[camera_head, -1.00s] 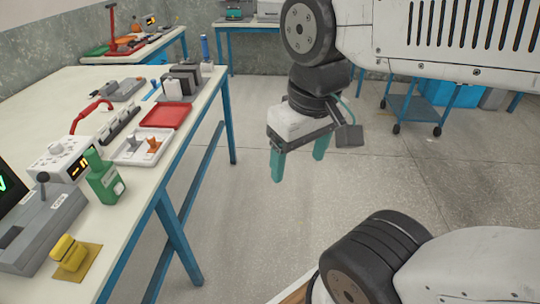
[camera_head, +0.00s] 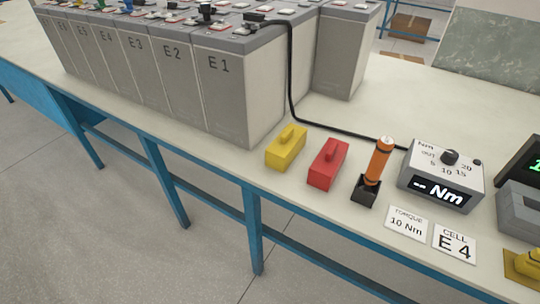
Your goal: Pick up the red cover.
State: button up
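The red cover (camera_head: 327,165) is a small red block with a raised handle on top. It stands on the cream table top (camera_head: 215,165) near the front edge, in the head view. A similar yellow block (camera_head: 286,149) stands just to its left, with a narrow gap between them. An orange-handled tool (camera_head: 378,162) stands upright in a black holder to its right. My gripper is out of the head view, so its state and its place relative to the red cover cannot be seen.
A row of grey battery cells (camera_head: 220,85) fills the table's left and back. A black cable (camera_head: 291,85) runs from cell E1 to the torque box (camera_head: 442,175). Signs reading 10 Nm (camera_head: 408,223) and E 4 (camera_head: 454,243) lie at the right front. Floor is clear in front.

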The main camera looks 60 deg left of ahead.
aim_at(322, 173)
jog(key=u, duration=1.65)
